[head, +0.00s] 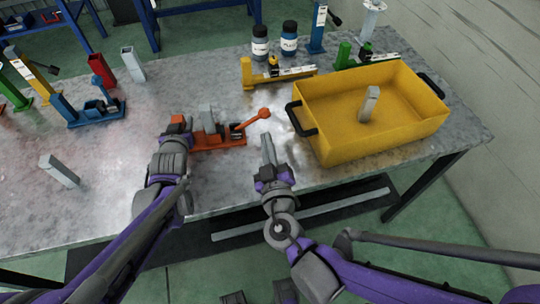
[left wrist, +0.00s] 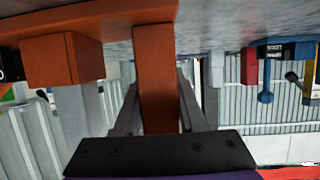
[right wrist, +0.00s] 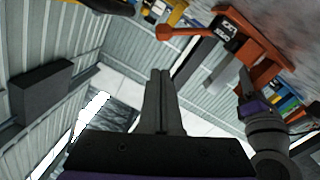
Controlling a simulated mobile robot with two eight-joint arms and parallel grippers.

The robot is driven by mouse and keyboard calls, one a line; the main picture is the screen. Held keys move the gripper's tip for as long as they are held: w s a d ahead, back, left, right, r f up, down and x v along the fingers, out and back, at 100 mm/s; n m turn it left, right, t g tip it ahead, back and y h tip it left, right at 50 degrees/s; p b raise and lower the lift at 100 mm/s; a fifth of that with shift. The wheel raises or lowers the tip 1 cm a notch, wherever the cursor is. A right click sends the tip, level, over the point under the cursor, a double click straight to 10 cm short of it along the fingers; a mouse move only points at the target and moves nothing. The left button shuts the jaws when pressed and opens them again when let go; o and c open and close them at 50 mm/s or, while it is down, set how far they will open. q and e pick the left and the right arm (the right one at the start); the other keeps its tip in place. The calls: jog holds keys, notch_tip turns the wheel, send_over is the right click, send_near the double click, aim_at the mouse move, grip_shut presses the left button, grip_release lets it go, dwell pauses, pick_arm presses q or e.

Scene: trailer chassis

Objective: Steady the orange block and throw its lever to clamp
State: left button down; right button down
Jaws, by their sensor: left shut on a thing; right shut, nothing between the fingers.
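The orange block (head: 228,138) lies on the metal table, with a grey bar (head: 207,117) standing upright at it. Its lever (head: 252,123) slants up to the right and ends in a round orange knob. In the right wrist view the block (right wrist: 242,38) and the knob end of the lever (right wrist: 166,32) show at upper right. My left gripper (head: 180,128) is at the block's left end. In the left wrist view its fingers are shut on the block's orange upright (left wrist: 157,75). My right gripper (head: 267,140) is shut and empty, just below the knob and apart from it.
A yellow bin (head: 330,148) with a grey bar (head: 369,103) inside stands at right. Yellow (head: 277,75), green (head: 366,60) and blue (head: 92,111) clamp blocks stand farther back. A loose grey bar (head: 60,171) is at left. The table between left bar and orange block is clear.

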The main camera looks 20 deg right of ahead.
jog(key=shift+s+a, duration=0.15)
jog(key=shift+s, duration=1)
jog(key=shift+s+a, duration=0.1)
jog(key=shift+s, duration=1.05)
jog(key=shift+w+a+r+m+g+h, duration=0.9)
jog(key=shift+w+a+r+g, duration=1.1)
jog(key=shift+w+r, duration=1.65)
send_over(252, 121)
jog(key=s, duration=0.1)
notch_tip(252, 121, down, 4)
jog(key=r, duration=0.1)
jog(key=shift+g, duration=0.3)
jog(key=shift+s+d+f, duration=0.1)
jog(key=shift+d+f, duration=0.2)
jog(key=shift+f, duration=0.4)
jog(key=shift+s+d+f, duration=0.1)
jog(key=shift+d+f, duration=0.2)
jog(key=shift+f, duration=0.45)
jog(key=shift+s+d+f, duration=0.1)
jog(key=shift+d+f, duration=0.2)
jog(key=shift+f, duration=0.4)
